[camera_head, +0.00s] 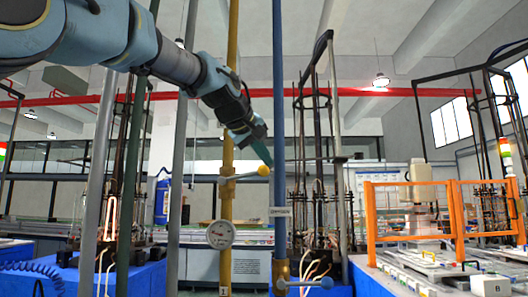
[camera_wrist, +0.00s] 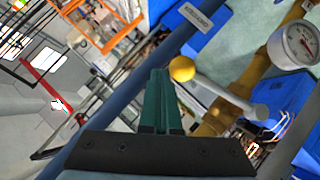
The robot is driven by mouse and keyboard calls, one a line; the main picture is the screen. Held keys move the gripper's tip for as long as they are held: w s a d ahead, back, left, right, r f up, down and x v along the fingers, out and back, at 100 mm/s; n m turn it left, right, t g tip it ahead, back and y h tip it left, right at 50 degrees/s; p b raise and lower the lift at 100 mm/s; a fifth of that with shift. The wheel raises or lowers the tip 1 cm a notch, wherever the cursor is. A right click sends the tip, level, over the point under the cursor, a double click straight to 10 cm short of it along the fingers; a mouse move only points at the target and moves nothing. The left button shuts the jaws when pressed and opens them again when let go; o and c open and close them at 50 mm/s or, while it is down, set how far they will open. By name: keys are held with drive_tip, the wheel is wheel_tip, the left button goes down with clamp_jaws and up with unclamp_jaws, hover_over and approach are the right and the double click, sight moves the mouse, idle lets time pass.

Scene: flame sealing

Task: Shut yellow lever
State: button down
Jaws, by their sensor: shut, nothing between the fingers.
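The yellow lever (camera_head: 245,175) is a pale rod with a yellow ball end, fixed to the yellow pipe (camera_head: 233,80). It sticks out to the right, nearly level and tilted slightly up, across the pipe. My gripper (camera_head: 266,158) comes down from the upper left with its teal fingers shut and empty, their tips right beside the ball. In the wrist view the closed fingertips (camera_wrist: 160,72) lie just left of the yellow ball (camera_wrist: 182,68), with the lever's rod (camera_wrist: 225,95) running down to the right. I cannot tell whether the fingers touch the ball.
A blue pipe (camera_head: 279,100) with a label stands right of the yellow pipe and carries a blue-ended lever (camera_head: 325,283) low down. A round gauge (camera_head: 220,234) sits by the yellow pipe below the yellow lever. Grey posts stand to the left; an orange fence (camera_head: 410,185) stands right.

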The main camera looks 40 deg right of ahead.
drive_tip(key=shift+s+d+f+b, duration=0.15)
drive_tip(key=shift+f+b, duration=0.1)
drive_tip(key=shift+f, duration=0.35)
drive_tip(key=shift+s+d+f+b, duration=0.15)
drive_tip(key=shift+f+b, duration=0.1)
drive_tip(key=shift+f, duration=0.35)
drive_tip(key=shift+r, duration=0.1)
drive_tip(key=r+p, duration=0.1)
drive_tip(key=d+r+p, duration=0.1)
drive_tip(key=p, duration=0.1)
drive_tip(key=w+r+p, duration=0.1)
drive_tip(key=r, duration=0.1)
drive_tip(key=shift+d+r+p, duration=0.1)
drive_tip(key=shift+d+p, duration=0.15)
drive_tip(key=shift+p, duration=0.05)
drive_tip(key=s+a+r+b, duration=0.3)
drive_tip(key=s+a+r, duration=0.1)
drive_tip(key=s, duration=0.3)
drive_tip(key=shift+r, duration=0.6)
drive_tip(key=shift+a, duration=0.1)
